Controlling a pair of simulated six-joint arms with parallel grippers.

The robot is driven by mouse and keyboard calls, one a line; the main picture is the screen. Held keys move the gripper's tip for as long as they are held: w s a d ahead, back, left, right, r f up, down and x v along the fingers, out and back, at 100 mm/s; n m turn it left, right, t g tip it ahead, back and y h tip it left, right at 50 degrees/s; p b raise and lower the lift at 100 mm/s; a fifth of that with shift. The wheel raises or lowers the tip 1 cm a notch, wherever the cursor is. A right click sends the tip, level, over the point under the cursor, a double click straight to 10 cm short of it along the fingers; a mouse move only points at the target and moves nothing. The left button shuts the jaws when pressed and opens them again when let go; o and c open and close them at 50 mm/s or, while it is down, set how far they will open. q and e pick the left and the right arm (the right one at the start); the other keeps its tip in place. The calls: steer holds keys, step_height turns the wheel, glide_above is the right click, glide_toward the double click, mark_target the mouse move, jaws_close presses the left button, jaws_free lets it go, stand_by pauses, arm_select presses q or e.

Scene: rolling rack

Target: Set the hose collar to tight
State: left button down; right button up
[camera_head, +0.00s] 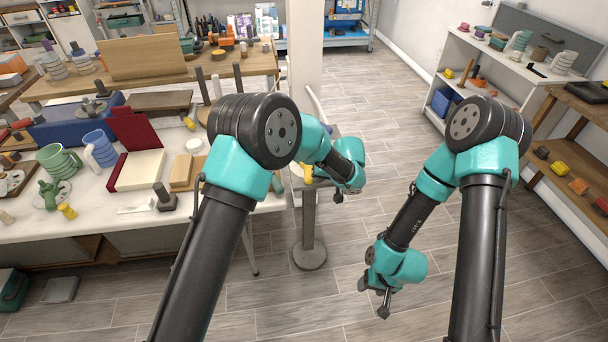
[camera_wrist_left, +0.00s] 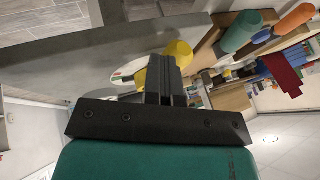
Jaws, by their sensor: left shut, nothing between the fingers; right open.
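A yellow part (camera_head: 307,172) sits on the small grey top of a pedestal (camera_head: 309,225), partly hidden by my left arm. It may be the hose collar; I cannot tell its setting. In the left wrist view the yellow part (camera_wrist_left: 180,50) shows just beyond my fingers, partly covered by them. Whether they touch it I cannot tell. My left gripper (camera_head: 342,195) is shut and empty; its closed fingers also show in the left wrist view (camera_wrist_left: 165,75). My right gripper (camera_head: 382,298) is open and empty, low over the floor, away from the pedestal.
A white workbench (camera_head: 90,226) crowded with mugs, blocks and boxes stands at the left, close to the pedestal. A white shelf (camera_head: 470,75) and a wooden rack (camera_head: 570,135) line the right. The floor between is clear.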

arm_select(q)
steer(key=shift+d, duration=0.1)
stand_by(0.4)
steer(key=d+f+v, duration=0.1)
steer(key=d+v, duration=0.1)
steer(key=v, duration=1)
steer(key=shift+w+d+r, duration=0.25)
steer(key=shift+d, duration=0.1)
